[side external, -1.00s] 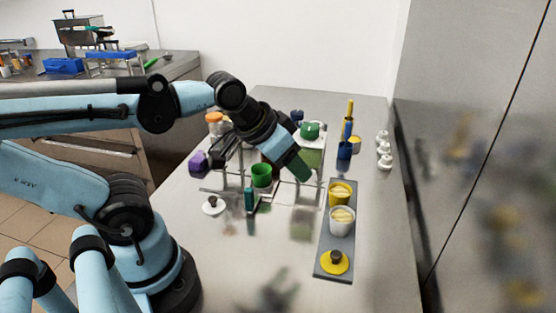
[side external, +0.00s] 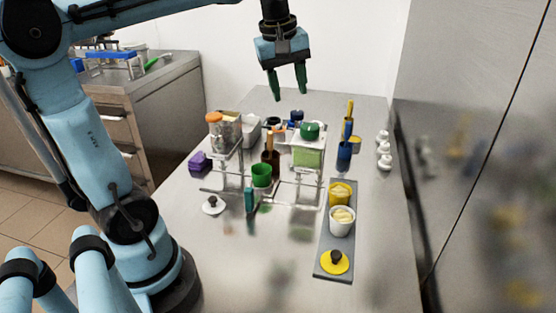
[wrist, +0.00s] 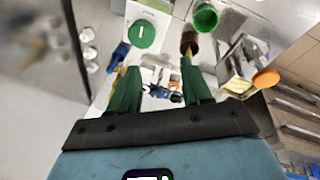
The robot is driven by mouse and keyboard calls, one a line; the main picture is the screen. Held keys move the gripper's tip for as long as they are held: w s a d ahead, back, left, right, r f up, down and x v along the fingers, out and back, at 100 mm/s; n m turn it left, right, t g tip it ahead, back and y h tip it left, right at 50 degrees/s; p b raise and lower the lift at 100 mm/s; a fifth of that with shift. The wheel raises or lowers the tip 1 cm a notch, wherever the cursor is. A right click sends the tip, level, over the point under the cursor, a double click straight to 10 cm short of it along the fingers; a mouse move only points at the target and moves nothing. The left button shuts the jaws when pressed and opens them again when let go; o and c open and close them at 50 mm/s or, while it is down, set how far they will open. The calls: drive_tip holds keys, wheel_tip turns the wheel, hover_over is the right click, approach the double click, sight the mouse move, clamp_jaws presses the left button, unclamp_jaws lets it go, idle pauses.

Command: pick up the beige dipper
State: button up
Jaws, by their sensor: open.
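No plainly beige dipper stands out. The closest match is a brown cup with a tan upright handle (side external: 270,158), standing among the items behind the green cup (side external: 262,175). It also shows near the top of the wrist view (wrist: 190,42), beyond the right finger. My gripper (side external: 289,95) hangs high above the back of the table, pointing down, with its green fingers apart and nothing between them. In the wrist view the gripper (wrist: 160,70) frames small blue and orange items far below. The lower part of the brown cup is partly hidden by the green cup in the side view.
A green-lidded clear container (side external: 308,155) and an orange-lidded jar (side external: 222,132) flank the cup. A blue dipper (side external: 345,150) stands at right. A grey tray (side external: 322,245) holds yellow and white tubs. A purple block (side external: 199,162) lies left.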

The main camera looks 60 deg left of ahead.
drive_tip(key=a+f+n+g, duration=0.1)
drive_tip(key=a+f+n, duration=0.1)
drive_tip(key=a+n, duration=0.1)
drive_tip(key=w+a+f+n+g, duration=0.1)
drive_tip(key=a+f+n, duration=0.1)
drive_tip(key=a+n, duration=0.2)
drive_tip(key=w+a+f+n+h, duration=0.1)
drive_tip(key=a+f+n, duration=0.2)
drive_tip(key=a, duration=0.1)
drive_tip(key=shift+n+g, duration=0.3)
drive_tip(key=shift+g, duration=0.1)
hover_over(270, 149)
drive_tip(key=f, duration=0.7)
drive_tip(key=shift+w+a+f, duration=0.15)
drive_tip(key=shift+w+f, duration=0.2)
drive_tip(key=shift+s+a+f, duration=0.1)
drive_tip(key=shift+a+f, duration=0.05)
drive_tip(key=shift+f, duration=1.15)
drive_tip(key=shift+s+a+f, duration=0.1)
drive_tip(key=shift+f, duration=1.2)
clamp_jaws()
